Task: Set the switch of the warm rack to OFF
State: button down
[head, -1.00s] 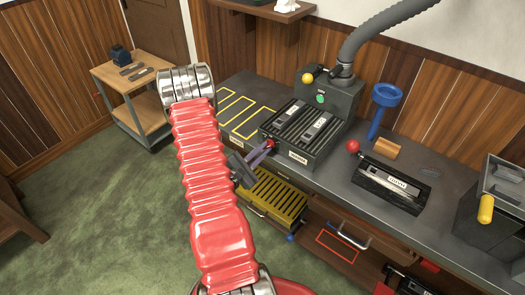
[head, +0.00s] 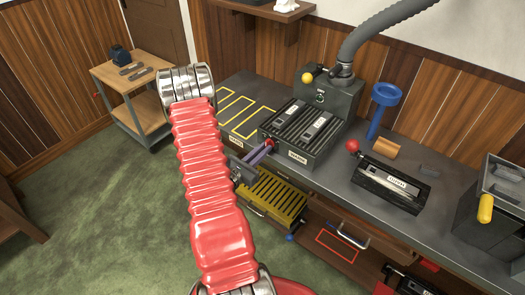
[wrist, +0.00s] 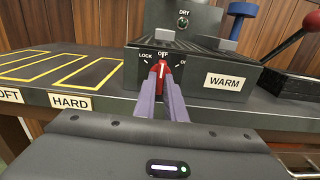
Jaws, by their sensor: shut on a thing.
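The warm rack (head: 296,130) is a dark ribbed box on the bench, with a WARM label that reads clearly in the wrist view (wrist: 225,82). Its red switch knob (wrist: 161,72) is on the front face, under the marks LOCK, OFF and a partly hidden one at right. The knob's white line points up at OFF, leaning very slightly right. My gripper (wrist: 163,92) is shut on the knob, one purple-grey finger on each side. In the head view my gripper (head: 264,150) reaches the knob from the front left.
A dark housing (head: 328,100) with a DRY lamp, unlit now, and a hose stands behind the rack. Yellow-outlined bays (head: 240,115) lie left. A yellow slotted tray (head: 275,200) sits below. A black red-knobbed press (head: 390,185) stands right.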

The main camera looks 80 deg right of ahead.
dwell(0.4)
jog(key=c, duration=1.8)
grip_release()
jog(key=shift+a, duration=0.15)
jog(key=v, duration=1.3)
jog(key=shift+w+a+f, duration=0.1)
jog(key=shift+w+a, duration=0.05)
jog(key=shift+a, duration=0.05)
